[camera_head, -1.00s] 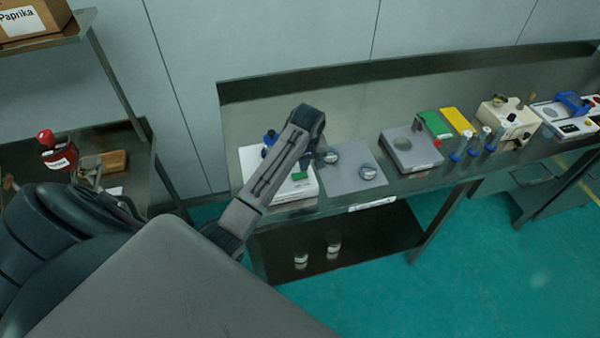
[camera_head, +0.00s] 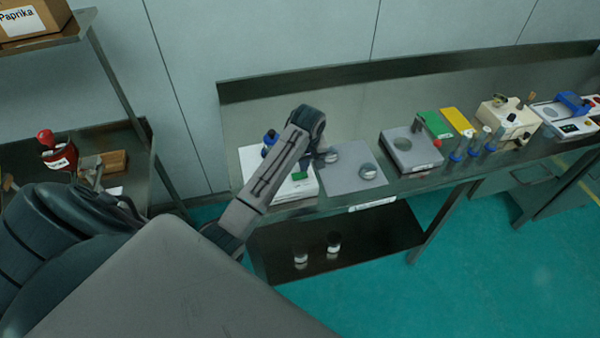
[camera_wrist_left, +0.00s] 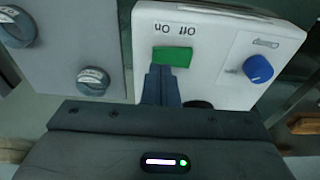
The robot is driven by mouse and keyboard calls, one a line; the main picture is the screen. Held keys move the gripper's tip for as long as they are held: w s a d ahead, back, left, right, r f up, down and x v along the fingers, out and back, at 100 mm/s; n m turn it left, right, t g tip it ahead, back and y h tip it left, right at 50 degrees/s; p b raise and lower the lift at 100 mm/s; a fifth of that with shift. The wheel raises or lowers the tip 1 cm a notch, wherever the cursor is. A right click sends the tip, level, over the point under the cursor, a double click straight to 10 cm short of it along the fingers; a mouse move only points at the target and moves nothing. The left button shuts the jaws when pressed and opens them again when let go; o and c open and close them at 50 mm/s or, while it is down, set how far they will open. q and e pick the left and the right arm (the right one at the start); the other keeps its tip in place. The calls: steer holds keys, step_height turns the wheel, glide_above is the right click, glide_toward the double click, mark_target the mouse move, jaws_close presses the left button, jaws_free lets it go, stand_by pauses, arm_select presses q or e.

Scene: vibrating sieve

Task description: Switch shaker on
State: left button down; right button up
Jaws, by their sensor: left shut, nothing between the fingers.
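The shaker is a white box (camera_head: 250,160) at the left end of the bench, partly hidden behind my left arm. In the left wrist view its white top (camera_wrist_left: 215,40) carries a green switch (camera_wrist_left: 172,56) below the words "Off" and "On", and a blue clamp knob (camera_wrist_left: 258,69). The green switch also shows in the head view (camera_head: 299,175). My left gripper (camera_wrist_left: 161,72) is shut and empty. Its fingertips are at the lower edge of the green switch; whether they touch cannot be told. My right gripper is not in view.
A grey plate with two round knobs (camera_head: 347,183) lies right of the shaker. Further right stand a grey block with a round hole (camera_head: 425,158), green and yellow pads (camera_head: 458,120) and blue-based posts. Two small jars (camera_head: 334,243) stand on the lower shelf.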

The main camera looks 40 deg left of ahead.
mark_target(304, 174)
arm_select(q)
steer(key=shift+f, duration=0.75)
steer(key=shift+r, duration=0.1)
steer(key=shift+r+p, duration=0.4)
steer(key=shift+r, duration=3.05)
